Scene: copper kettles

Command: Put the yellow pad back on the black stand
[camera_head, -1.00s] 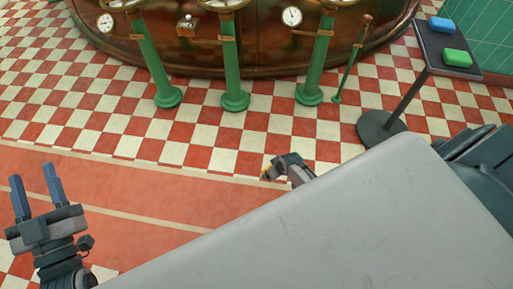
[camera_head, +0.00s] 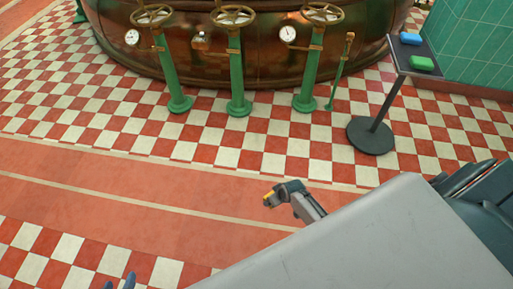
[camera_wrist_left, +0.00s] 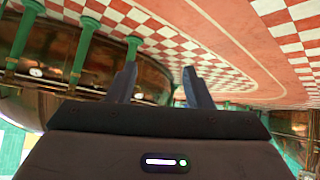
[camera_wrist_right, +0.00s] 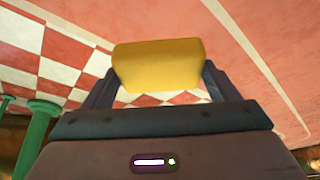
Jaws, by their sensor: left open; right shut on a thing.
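The yellow pad (camera_wrist_right: 158,65) is held between the fingers of my right gripper (camera_wrist_right: 158,88) in the right wrist view. The black stand (camera_head: 400,70) is at the upper right, well away from the pad. Its tilted top bears a blue pad (camera_head: 411,39) and a green pad (camera_head: 421,63). My left gripper (camera_wrist_left: 160,85) is open and empty; only its fingertips (camera_head: 118,283) show at the head view's bottom edge.
A big copper kettle (camera_head: 265,60) stands at the back. Green valve columns (camera_head: 238,85) with brass wheels stand before it, left of the stand's round base (camera_head: 371,136). Green tiled wall (camera_head: 480,50) is behind the stand. The checkered floor between is clear.

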